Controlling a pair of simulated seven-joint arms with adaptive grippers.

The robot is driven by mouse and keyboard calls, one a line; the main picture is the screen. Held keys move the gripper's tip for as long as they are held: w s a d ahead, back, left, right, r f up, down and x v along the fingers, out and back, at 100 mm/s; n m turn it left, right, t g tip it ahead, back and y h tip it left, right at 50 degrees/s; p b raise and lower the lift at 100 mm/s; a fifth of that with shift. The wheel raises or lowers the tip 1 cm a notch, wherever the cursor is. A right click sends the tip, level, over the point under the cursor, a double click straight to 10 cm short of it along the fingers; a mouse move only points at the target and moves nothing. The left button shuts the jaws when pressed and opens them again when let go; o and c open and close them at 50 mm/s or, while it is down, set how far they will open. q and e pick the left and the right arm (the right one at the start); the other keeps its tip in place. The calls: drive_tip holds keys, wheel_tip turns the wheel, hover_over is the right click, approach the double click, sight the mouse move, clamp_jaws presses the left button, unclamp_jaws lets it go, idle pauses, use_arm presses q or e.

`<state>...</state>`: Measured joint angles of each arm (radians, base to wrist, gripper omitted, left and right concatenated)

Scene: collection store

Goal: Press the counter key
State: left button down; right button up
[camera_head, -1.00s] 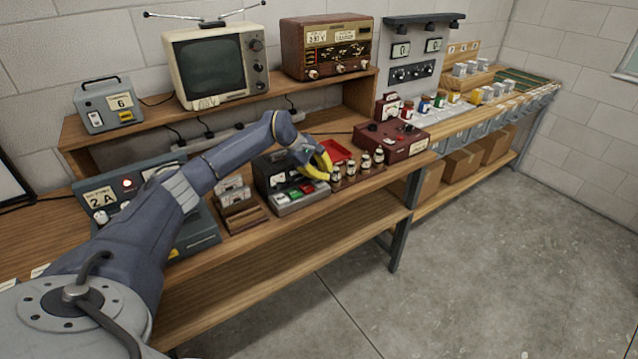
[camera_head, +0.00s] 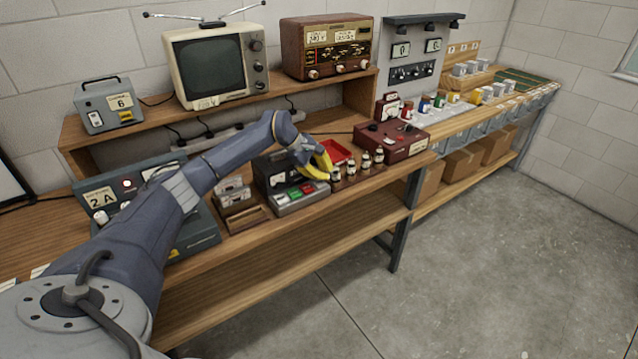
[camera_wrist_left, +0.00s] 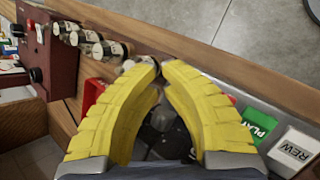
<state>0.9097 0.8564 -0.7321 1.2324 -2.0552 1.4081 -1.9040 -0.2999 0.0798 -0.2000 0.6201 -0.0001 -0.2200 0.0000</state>
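The tape deck (camera_head: 286,200) stands on the bench, with a green key (camera_head: 295,192), a red key (camera_head: 307,188) and a pale key on its front. In the left wrist view the green PLAY key (camera_wrist_left: 258,124) and the white REW key (camera_wrist_left: 295,152) lie right of the fingers. No key marked counter is readable; the fingers hide part of the deck. My left gripper (camera_head: 325,172) is over the deck's right end, yellow fingers pointing down. In the wrist view its fingertips (camera_wrist_left: 160,70) meet or nearly meet, with nothing seen held. My right gripper is not in view.
Several small bottles (camera_head: 365,160) stand close right of the fingers, before a red tray (camera_head: 337,152). A dark red meter box (camera_head: 395,138) stands beyond them. A wooden holder (camera_head: 245,217) is left of the deck. The bench front edge is close, with open floor beyond.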

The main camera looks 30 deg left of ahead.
sight(324, 182)
use_arm(q)
drive_tip(key=shift+f, duration=0.1)
drive_tip(key=shift+f, duration=0.3)
drive_tip(key=shift+f, duration=0.5)
idle(0.8)
drive_tip(key=shift+r, duration=0.1)
idle(0.4)
drive_tip(key=shift+r, duration=0.8)
drive_tip(key=shift+r, duration=0.1)
drive_tip(key=shift+r, duration=2.4)
